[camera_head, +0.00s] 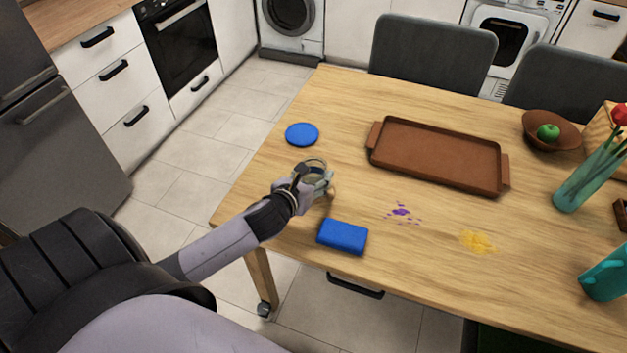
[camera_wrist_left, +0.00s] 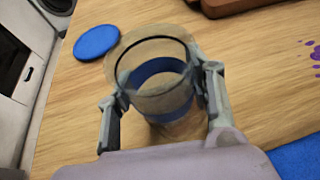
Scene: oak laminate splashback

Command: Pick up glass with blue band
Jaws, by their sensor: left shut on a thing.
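The clear glass with a blue band (camera_wrist_left: 158,78) stands between the fingers of my left gripper (camera_wrist_left: 162,100) in the left wrist view. The fingers touch it from both sides. In the head view my left gripper (camera_head: 318,180) is at the left part of the table, and the rim of the glass (camera_head: 314,163) shows above the fingers. I cannot tell whether the glass rests on the table or is slightly raised. My right gripper is not in view.
On the wooden table (camera_head: 345,100) lie a blue disc (camera_head: 302,134), a blue sponge (camera_head: 342,236) and a brown tray (camera_head: 437,153). Purple (camera_head: 401,212) and yellow (camera_head: 478,241) stains mark the top. A bowl (camera_head: 551,131) with a green apple and a teal vase (camera_head: 580,185) stand at right.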

